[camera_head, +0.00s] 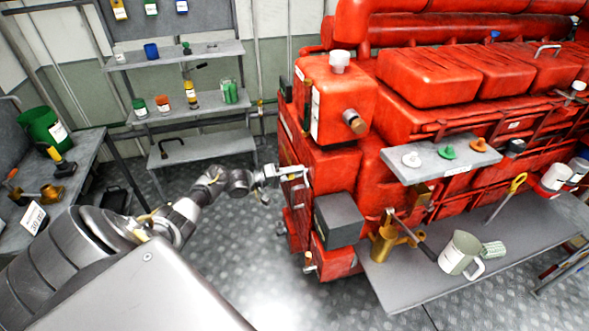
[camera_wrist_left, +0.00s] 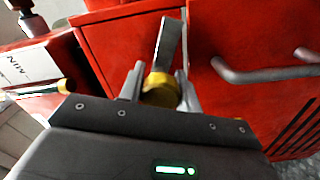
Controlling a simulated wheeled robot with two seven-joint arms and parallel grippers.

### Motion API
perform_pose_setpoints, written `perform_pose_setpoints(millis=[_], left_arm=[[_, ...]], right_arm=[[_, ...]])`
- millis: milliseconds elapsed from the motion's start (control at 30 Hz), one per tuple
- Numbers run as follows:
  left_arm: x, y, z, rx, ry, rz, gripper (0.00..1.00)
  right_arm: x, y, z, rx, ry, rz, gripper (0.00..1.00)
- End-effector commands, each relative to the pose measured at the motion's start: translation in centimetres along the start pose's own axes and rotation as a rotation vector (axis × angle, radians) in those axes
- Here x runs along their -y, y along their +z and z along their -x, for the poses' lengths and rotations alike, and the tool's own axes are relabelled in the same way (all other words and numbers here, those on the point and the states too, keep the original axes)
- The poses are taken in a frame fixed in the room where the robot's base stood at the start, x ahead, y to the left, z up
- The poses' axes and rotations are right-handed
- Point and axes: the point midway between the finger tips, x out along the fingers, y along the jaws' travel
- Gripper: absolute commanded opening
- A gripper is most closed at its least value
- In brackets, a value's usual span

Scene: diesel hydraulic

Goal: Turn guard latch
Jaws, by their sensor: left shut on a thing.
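The guard latch (camera_wrist_left: 168,42) shows in the left wrist view as a grey lever standing up from a round yellow hub (camera_wrist_left: 160,92), against the red engine panel. My left gripper (camera_wrist_left: 161,85) has one finger on each side of the hub and is shut on the latch. In the head view my left gripper (camera_head: 291,173) reaches the left end of the red engine (camera_head: 335,165); the latch is too small to make out there. My right gripper is not in view.
A grey bent handle (camera_wrist_left: 265,72) sticks out right of the latch. A dark grey box (camera_head: 338,219) sits below my gripper. A grey bench (camera_head: 400,285) carries a brass pump (camera_head: 385,245) and a jug (camera_head: 459,253). Shelves (camera_head: 205,150) stand behind; the floor between is clear.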

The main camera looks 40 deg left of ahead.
Motion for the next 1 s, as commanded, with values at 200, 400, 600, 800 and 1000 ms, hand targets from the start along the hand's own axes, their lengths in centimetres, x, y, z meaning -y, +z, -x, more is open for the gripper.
perform_pose_setpoints(millis=[200, 400, 600, 800, 1000], left_arm=[[-0.2, -0.2, 0.0, -0.003, 0.002, 0.174, 0.11], [-0.1, -0.2, 0.0, -0.003, 0.002, 0.29, 0.11], [-0.1, -0.2, 0.0, -0.003, 0.001, 0.358, 0.11], [0.0, -0.1, 0.0, -0.002, 0.001, 0.387, 0.11], [0.0, -0.1, 0.0, -0.002, 0.001, 0.392, 0.11]], right_arm=[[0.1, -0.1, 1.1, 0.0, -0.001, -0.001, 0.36], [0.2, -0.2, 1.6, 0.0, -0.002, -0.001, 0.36], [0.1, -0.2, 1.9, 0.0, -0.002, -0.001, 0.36], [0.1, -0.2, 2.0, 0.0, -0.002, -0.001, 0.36], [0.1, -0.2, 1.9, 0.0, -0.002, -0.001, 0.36]])
